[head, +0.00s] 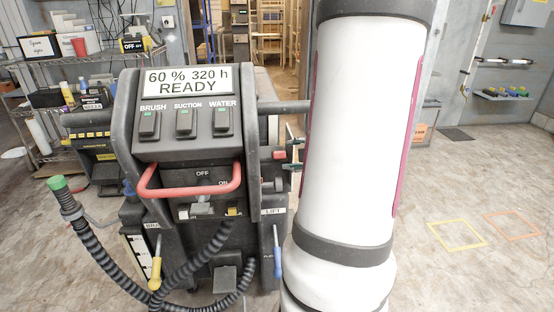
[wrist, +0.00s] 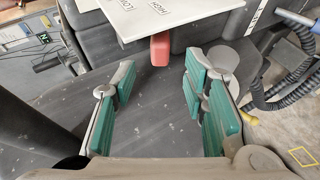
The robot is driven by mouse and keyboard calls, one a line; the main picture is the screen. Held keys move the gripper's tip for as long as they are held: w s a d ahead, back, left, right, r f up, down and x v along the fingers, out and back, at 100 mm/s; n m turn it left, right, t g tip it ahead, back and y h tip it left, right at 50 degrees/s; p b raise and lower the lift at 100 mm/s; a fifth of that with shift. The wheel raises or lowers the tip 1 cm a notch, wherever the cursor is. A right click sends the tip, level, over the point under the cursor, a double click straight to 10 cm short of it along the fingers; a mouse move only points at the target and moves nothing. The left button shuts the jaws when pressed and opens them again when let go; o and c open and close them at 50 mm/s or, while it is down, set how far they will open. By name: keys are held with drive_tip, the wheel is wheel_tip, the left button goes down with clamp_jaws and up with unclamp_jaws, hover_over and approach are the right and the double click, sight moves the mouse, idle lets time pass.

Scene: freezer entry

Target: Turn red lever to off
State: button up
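A small red lever (head: 279,154) sticks out from the right side of the dark cleaning machine (head: 190,140). In the wrist view the red lever (wrist: 160,48) hangs below the edge of a white labelled plate. My gripper (head: 292,155) is beside the machine, mostly hidden behind my white column in the head view. In the wrist view my gripper (wrist: 155,80) has its green-padded fingers wide apart and empty. The lever lies ahead of the fingertips, between their lines, with a gap. OFF and ON labels (head: 203,174) show on the front panel; the lever's own setting cannot be told.
A red loop handle (head: 190,190) crosses the machine's front. Black ribbed hoses (head: 100,255) hang below it. A wire shelf (head: 85,60) stands at the back left. The floor at right is open, with yellow and orange outlines (head: 457,235).

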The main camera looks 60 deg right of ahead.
sight(281, 155)
drive_tip(key=b+x, duration=0.2)
drive_tip(key=x, duration=0.6)
clamp_jaws()
